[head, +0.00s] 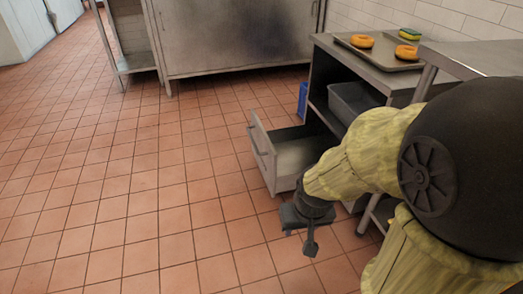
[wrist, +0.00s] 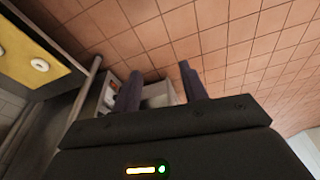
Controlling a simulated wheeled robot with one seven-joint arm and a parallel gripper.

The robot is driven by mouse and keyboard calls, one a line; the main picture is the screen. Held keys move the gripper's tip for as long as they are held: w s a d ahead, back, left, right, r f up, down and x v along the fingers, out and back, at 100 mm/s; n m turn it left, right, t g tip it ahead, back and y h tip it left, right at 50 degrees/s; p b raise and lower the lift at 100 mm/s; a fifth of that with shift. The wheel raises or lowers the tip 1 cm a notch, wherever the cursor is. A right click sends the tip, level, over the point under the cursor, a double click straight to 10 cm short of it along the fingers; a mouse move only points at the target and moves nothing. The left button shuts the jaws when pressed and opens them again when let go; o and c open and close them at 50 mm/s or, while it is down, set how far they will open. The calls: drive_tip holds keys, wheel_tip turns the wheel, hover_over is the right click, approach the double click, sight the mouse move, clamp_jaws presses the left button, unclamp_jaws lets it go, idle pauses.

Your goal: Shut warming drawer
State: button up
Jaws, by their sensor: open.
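The warming drawer (head: 268,153) is pulled well out from the low part of a steel counter unit in the head view. Its front panel with a bar handle faces left, and its inside looks empty. My gripper (head: 305,236) is in front of the drawer's near side in the head view, low over the floor and apart from the handle. In the wrist view the two dark fingers of my gripper (wrist: 159,85) are spread with nothing between them. A pale box shape that may be the drawer shows behind the fingers. My arm hides the drawer's near right part.
A tray (head: 378,58) with bagels and a sponge (head: 410,34) lies on the counter. A grey bin (head: 352,100) sits on the shelf above the drawer. A blue object (head: 302,100) stands behind the drawer. A steel cabinet (head: 235,35) is at the back. The tiled floor at left is clear.

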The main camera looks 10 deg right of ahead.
drive_tip(key=p+v, duration=0.2)
drive_tip(key=v, duration=0.1)
drive_tip(key=w+p+v, duration=0.1)
drive_tip(key=p+v, duration=0.2)
drive_tip(key=shift+w+r+p, duration=0.15)
drive_tip(key=shift+r+p, duration=0.05)
drive_tip(key=shift+p, duration=0.1)
clamp_jaws()
drive_tip(key=w+p+v, duration=0.1)
drive_tip(key=p+v, duration=0.6)
drive_tip(key=shift+w, duration=0.3)
drive_tip(key=shift+w, duration=0.1)
